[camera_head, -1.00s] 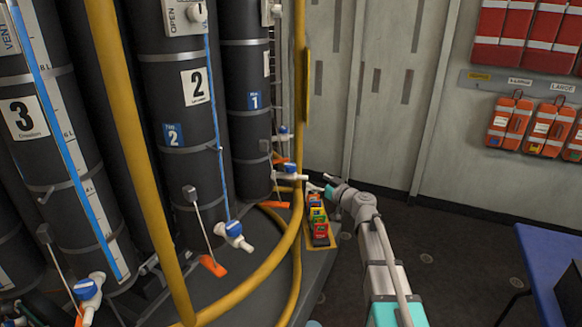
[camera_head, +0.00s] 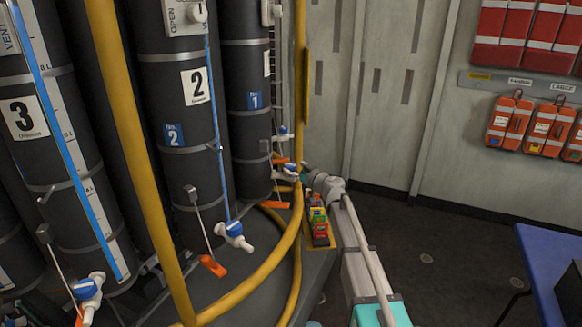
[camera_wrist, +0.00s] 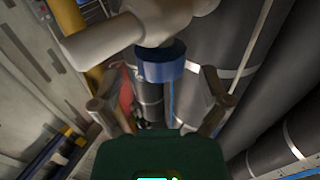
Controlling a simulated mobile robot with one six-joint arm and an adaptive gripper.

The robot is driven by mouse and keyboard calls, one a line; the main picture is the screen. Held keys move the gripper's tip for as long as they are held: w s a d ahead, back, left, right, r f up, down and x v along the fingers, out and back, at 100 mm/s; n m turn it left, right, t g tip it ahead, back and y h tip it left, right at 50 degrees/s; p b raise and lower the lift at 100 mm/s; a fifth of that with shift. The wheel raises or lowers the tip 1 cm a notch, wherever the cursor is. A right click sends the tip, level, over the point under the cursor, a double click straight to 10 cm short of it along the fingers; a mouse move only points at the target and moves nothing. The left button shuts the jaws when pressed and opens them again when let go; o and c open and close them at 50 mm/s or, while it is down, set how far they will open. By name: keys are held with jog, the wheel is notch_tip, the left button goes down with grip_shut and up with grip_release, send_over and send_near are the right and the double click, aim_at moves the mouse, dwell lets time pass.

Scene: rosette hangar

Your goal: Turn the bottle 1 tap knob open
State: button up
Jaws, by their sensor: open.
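Bottle 1 (camera_head: 245,90) is a dark upright cylinder with a blue "1" label, behind bottle 2 in the head view. Its tap knob (camera_head: 291,170) shows as a small blue patch low beside the yellow rail. In the wrist view the blue knob (camera_wrist: 158,66) sits under a white tap body (camera_wrist: 130,28). My gripper (camera_wrist: 160,82) is open, with one finger to each side of the knob and a visible gap at each side. In the head view my gripper (camera_head: 302,174) is at the tap; its fingers are too small to make out.
Bottle 2 (camera_head: 180,120) and bottle 3 (camera_head: 55,150) stand to the left with their own taps. A yellow rail (camera_head: 299,90) runs close beside the tap. The floor at right is clear up to a blue table (camera_head: 552,262).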

jog(key=shift+x, duration=1)
jog(key=c, duration=1.2)
jog(key=shift+o, duration=0.2)
jog(key=shift+g, duration=0.3)
jog(key=shift+n+g+y, duration=0.6)
jog(key=shift+n+y, duration=0.1)
jog(key=o, duration=1.2)
jog(key=shift+c, duration=0.2)
jog(key=shift+s, duration=0.1)
